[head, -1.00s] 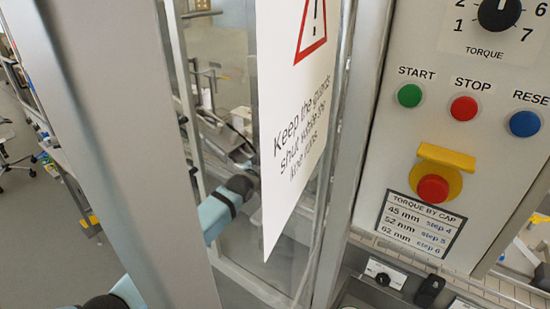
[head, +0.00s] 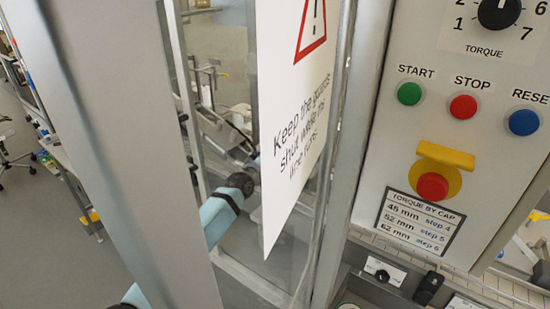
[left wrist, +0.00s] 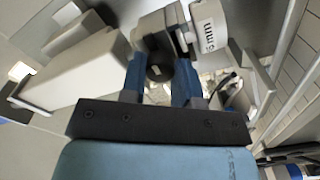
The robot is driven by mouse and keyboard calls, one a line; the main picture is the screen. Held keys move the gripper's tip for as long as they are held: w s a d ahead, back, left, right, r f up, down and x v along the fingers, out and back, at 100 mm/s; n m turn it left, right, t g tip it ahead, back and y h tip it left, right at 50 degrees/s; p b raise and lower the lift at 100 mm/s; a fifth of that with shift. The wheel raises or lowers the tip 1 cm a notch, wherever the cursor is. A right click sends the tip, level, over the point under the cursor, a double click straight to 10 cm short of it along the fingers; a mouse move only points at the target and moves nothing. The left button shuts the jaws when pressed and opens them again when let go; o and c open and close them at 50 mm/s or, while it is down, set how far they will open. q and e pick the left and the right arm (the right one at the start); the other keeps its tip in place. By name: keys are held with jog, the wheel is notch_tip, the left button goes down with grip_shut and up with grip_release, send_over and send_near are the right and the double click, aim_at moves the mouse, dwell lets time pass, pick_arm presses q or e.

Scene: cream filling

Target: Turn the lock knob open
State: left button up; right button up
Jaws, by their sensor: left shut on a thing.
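In the left wrist view my left gripper (left wrist: 160,85) has its two blue fingers closed on the sides of a dark round knob (left wrist: 158,70), which I take to be the lock knob. The knob sits at a grey-white housing (left wrist: 160,30) with a label ending in "mm". The fingers hide part of the knob, and I cannot tell how far it is turned. In the head view my left arm shows behind the clear guard, and its gripper is hidden there by the warning sign (head: 295,110). My right gripper is in neither view.
The guard's wide grey post (head: 120,130) stands at left. The control panel (head: 400,130) at right carries green, red and blue buttons and a red emergency stop (head: 432,186). A small black knob (head: 382,276) sits on a white plate below.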

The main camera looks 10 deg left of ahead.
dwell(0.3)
pick_arm(q)
jog(key=o, duration=0.9)
jog(key=shift+o, duration=0.2)
jog(key=shift+s, duration=0.1)
jog(key=b+v, duration=0.1)
jog(key=v, duration=1.2)
jog(key=shift+s, duration=0.3)
jog(key=shift+a+f, duration=0.1)
jog(key=shift+a, duration=0.1)
